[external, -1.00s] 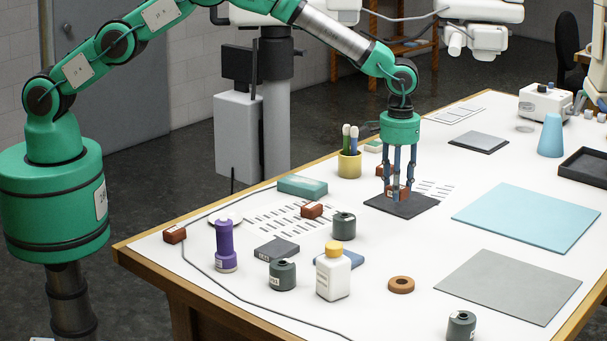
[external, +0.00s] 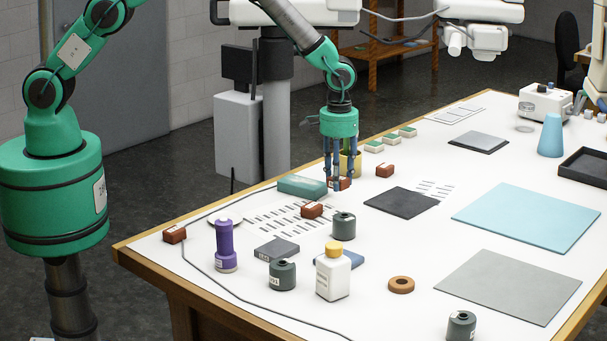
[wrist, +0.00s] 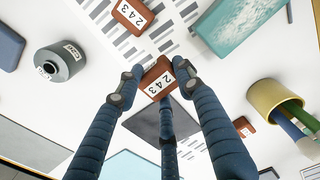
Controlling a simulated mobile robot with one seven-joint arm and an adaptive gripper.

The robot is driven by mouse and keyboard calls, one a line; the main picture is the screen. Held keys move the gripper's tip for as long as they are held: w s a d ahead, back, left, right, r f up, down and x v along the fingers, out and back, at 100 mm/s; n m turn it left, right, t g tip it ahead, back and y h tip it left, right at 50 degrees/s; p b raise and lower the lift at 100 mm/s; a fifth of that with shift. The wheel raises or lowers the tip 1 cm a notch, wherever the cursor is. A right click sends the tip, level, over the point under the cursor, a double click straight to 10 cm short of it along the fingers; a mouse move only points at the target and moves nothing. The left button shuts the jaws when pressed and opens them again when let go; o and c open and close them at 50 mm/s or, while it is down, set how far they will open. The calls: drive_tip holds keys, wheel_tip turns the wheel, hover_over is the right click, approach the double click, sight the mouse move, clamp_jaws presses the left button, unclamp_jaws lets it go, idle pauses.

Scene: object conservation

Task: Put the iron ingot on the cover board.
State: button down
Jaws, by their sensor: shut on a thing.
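My gripper (external: 339,186) is shut on a reddish-brown block (external: 340,183), which I take for the iron ingot. Similar brown blocks lie on the white table near the teal block (external: 311,210), at the left edge (external: 175,234) and right of the pot (external: 385,170). A dark square board (external: 400,203) lies bare to the right. I cannot tell which board is the cover board.
A yellow pot with pens (external: 351,163) stands close behind my gripper, and a teal block (external: 302,186) lies to its left. A dark canister (external: 343,227) stands in front. A light blue sheet (external: 526,222) and a grey sheet (external: 508,286) lie bare on the right.

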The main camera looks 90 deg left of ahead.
drive_tip(key=shift+w, duration=0.2)
drive_tip(key=p, duration=0.2)
hover_over(396, 205)
drive_tip(key=shift+w+a+f, duration=0.1)
drive_tip(key=shift+a+f, duration=0.05)
drive_tip(key=shift+f, duration=0.5)
idle(0.4)
drive_tip(key=shift+f, duration=0.1)
drive_tip(key=shift+f+p, duration=0.6)
drive_tip(key=shift+f, duration=1.1)
drive_tip(key=shift+f, duration=0.15)
drive_tip(key=c, duration=1.1)
unclamp_jaws()
